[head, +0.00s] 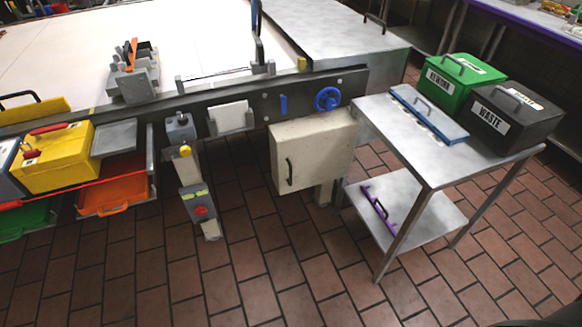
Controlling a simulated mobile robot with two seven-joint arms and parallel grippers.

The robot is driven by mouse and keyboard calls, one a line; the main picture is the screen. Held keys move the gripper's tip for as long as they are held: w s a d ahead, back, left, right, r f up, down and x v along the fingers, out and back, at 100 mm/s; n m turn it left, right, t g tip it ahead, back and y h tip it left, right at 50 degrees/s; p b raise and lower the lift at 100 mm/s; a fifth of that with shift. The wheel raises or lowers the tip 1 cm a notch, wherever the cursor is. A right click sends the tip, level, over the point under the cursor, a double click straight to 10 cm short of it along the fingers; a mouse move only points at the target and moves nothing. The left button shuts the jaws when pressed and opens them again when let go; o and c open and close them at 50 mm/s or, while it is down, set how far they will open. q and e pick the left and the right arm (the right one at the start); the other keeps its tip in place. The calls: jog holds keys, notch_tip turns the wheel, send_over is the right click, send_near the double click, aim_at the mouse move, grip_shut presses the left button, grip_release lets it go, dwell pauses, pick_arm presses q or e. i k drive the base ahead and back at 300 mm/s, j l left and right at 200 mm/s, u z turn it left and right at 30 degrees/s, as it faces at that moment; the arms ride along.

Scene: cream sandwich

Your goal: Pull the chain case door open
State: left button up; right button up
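The chain case is a cream box (341,150) under the dark side rail of the machine, near the middle of the head view. Its door (312,158) is the broad cream front face and looks shut. A black upright bar handle (289,172) is on the door near its left edge. Nothing touches the handle. Neither my left nor my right gripper shows in this view. The inside of the case is hidden.
A metal cart (390,112) stands close on the right, with a green rework bin (461,86) and a black waste bin (512,118). A post with a yellow knob (185,150) stands left. Brick-tiled floor (270,270) is clear in front.

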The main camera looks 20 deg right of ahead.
aim_at(314, 159)
jog(key=i+l+z, duration=1.05)
jog(key=i+j, duration=0.05)
jog(key=i, duration=0.05)
